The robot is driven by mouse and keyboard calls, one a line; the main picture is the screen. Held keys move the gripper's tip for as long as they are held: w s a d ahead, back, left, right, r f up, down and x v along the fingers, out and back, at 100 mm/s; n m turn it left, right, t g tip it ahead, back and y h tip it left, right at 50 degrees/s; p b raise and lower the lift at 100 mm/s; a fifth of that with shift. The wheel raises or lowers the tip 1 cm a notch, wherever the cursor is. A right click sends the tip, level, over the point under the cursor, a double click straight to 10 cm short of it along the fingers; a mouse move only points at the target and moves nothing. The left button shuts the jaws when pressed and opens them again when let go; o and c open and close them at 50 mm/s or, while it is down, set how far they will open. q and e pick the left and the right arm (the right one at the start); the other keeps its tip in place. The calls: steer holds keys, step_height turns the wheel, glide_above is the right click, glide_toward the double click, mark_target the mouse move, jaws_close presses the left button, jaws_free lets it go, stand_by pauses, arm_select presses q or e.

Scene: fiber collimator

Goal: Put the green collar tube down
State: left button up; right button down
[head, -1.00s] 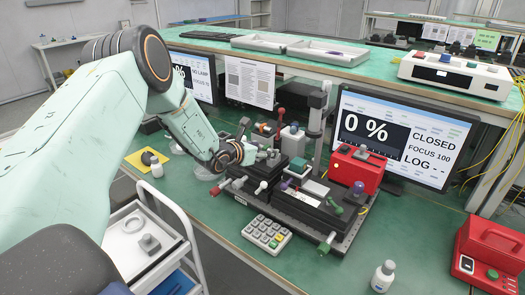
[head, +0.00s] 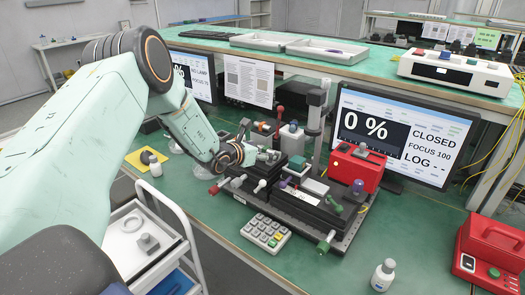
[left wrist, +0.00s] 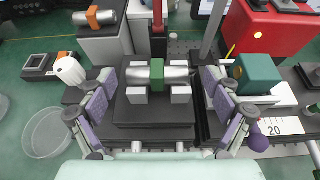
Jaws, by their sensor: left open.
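The green collar tube (left wrist: 157,75), a silver cylinder with a green band round its middle, lies level in a grey cradle (left wrist: 180,95) on a black block in the left wrist view. My left gripper (left wrist: 159,84) is open there, with one purple-padded finger on each side of the tube, and gaps show between pads and tube ends. In the head view my left gripper (head: 264,156) is low over the black stage assembly, and the tube there is too small to tell. My right gripper is in neither view.
A second tube with an orange collar (left wrist: 100,17) lies on a block behind. A green block (left wrist: 257,74) stands close right of the gripper, and a glass dish (left wrist: 46,132) at left. A red box (head: 356,168), monitor (head: 405,135) and keypad (head: 266,233) surround the stage.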

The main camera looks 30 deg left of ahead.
arm_select(q)
steer(key=shift+s+a, duration=0.1)
steer(key=shift+r+p, duration=0.15)
steer(key=shift+p, duration=0.15)
steer(key=shift+r+p, duration=0.25)
steer(key=shift+p, duration=0.05)
steer(key=p+v, duration=0.3)
steer(key=v, duration=0.9)
steer(key=shift+w+f, duration=0.2)
steer(key=shift+s, duration=0.2)
